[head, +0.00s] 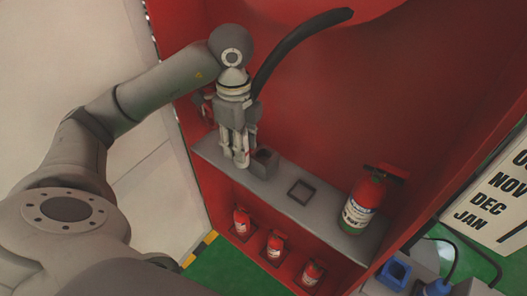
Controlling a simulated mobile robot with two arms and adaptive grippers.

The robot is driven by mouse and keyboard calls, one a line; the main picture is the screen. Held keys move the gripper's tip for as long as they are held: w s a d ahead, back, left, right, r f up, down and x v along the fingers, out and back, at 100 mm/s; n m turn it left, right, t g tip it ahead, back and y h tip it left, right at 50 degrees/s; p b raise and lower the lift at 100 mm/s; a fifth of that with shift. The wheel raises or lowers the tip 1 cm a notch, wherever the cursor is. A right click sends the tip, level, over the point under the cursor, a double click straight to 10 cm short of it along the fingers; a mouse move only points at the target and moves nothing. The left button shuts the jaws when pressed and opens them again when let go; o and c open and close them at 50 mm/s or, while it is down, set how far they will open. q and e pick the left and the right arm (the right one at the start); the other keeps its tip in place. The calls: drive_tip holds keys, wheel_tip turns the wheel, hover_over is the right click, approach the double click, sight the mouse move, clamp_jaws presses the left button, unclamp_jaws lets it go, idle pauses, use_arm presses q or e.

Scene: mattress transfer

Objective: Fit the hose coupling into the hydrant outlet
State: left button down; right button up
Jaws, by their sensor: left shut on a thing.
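My left gripper (238,150) points down over the left part of a grey shelf (330,228) in a red cabinet. It is shut on what appears to be the hose coupling, mostly hidden by the fingers. A black hose (285,48) curves up and right from behind the gripper. A dark grey open-topped square block (264,163) stands on the shelf just right of the fingertips; it may be the hydrant outlet. I cannot tell whether the held part touches it. My right gripper is not in view.
A square frame (301,192) and a fire extinguisher (361,203) are on the shelf to the right. Three smaller extinguishers, one of them in the middle (275,246), stand below. Blue fittings (395,271) and a calendar (497,200) are at right.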

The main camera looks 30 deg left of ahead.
use_arm(q)
drive_tip(key=w+f+p, duration=0.1)
drive_tip(key=w+f, duration=0.2)
drive_tip(key=w, duration=0.1)
drive_tip(key=w+a+f+p, duration=0.1)
drive_tip(key=w+f+p, duration=0.1)
drive_tip(key=w+f, duration=0.2)
drive_tip(key=w+f+p, duration=0.1)
drive_tip(key=w+f, duration=0.2)
drive_tip(key=f, duration=0.1)
drive_tip(key=shift+w+a+f+p, duration=0.1)
drive_tip(key=shift+w+a+p, duration=0.2)
drive_tip(key=shift+w+p, duration=0.1)
drive_tip(key=shift+f, duration=0.45)
drive_tip(key=shift+f, duration=0.1)
drive_tip(key=c, duration=1.1)
unclamp_jaws()
drive_tip(key=shift+o, duration=0.2)
